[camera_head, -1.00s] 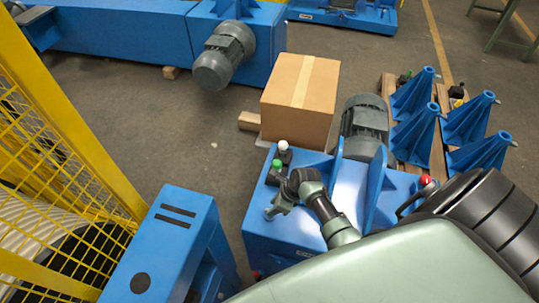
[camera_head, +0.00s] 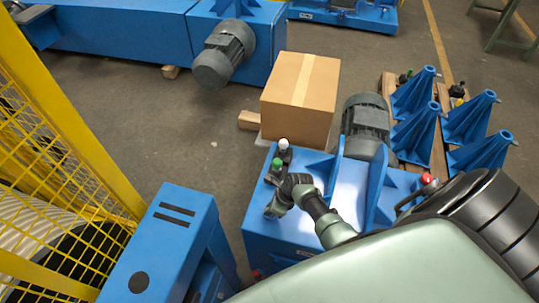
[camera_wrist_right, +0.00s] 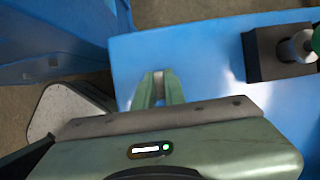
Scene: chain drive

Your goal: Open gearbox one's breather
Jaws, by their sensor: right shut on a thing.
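My right gripper (camera_head: 271,211) is over the left side of the blue machine top (camera_head: 290,229) in the head view. It is shut on a small greyish part that barely shows between its fingers, seen in the right wrist view (camera_wrist_right: 159,90). I cannot tell from its shape whether this part is the breather. A dark block with a green knob (camera_head: 276,163) and another with a white knob (camera_head: 283,145) sit just beyond the gripper. The green-knobbed block (camera_wrist_right: 280,52) is right of the fingers in the wrist view, apart from them. My left gripper is out of view.
A cardboard box (camera_head: 300,95) and a grey motor (camera_head: 366,125) stand beyond the machine. A red button (camera_head: 426,179) is at its right. A blue housing (camera_head: 165,240) and yellow fence (camera_head: 75,110) are at the left.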

